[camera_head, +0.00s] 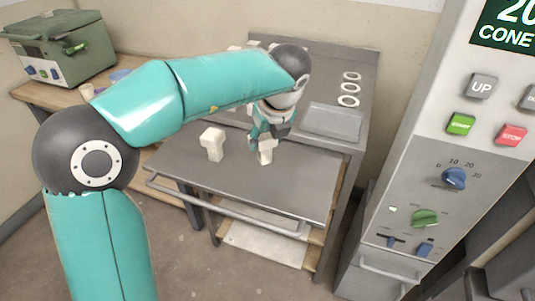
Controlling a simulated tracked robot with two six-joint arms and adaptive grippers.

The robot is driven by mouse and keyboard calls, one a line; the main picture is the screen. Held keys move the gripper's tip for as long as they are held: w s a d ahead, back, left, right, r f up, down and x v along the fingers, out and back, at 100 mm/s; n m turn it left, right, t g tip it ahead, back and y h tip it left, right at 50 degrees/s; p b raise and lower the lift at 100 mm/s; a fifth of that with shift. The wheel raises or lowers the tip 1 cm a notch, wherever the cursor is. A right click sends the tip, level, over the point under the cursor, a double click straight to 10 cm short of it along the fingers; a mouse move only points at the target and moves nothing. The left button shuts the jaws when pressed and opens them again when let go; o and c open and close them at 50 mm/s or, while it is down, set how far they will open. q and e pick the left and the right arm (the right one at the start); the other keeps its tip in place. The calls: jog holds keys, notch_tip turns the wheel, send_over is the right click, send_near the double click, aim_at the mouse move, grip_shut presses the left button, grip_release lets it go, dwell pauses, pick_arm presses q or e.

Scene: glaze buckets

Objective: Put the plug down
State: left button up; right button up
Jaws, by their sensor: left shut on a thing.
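My left gripper (265,143) reaches down over the grey metal cart top from the upper left. It is shut on a small white plug (265,155), whose lower part shows below the fingers. The plug's lower end is at or just above the cart top; I cannot tell if it touches. A second white piece (212,143), wider at the top, stands apart to the left on the same surface. My left arm hides part of the cart's back. My right gripper is not in view.
The grey cart (290,185) has a front rail and is bare at its front right. A shallow tray (333,121) and white rings (348,100) lie behind. A control cabinet (420,190) stands at right, a green device (62,50) at far left.

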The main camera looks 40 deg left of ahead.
aim_at(267, 147)
pick_arm(q)
notch_tip(267, 147, down, 4)
jog(key=shift+b, duration=0.4)
jog(key=o, duration=1.2)
jog(key=shift+r, duration=0.1)
jog(key=p+v, duration=0.2)
jog(key=v, duration=1)
